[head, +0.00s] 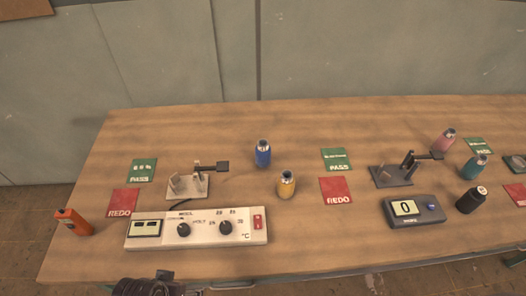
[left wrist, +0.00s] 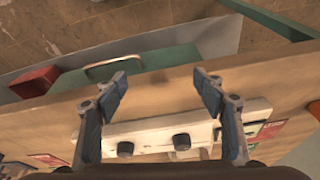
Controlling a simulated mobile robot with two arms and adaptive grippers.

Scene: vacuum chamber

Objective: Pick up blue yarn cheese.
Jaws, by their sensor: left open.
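The blue yarn cheese (head: 263,155) stands upright on the wooden table (head: 330,250), behind the white control box and left of a yellow one. A dark part of my arm shows at the bottom of the head view. My right gripper is not in view.
The white control box (head: 197,229) with knobs lies at the front. A yellow spool (head: 286,185) stands close to the blue one. A grey stand (head: 187,185) is left of it. Black (head: 471,200), teal (head: 474,166) and pink (head: 444,141) spools stand right; an orange device (head: 73,222) is far left.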

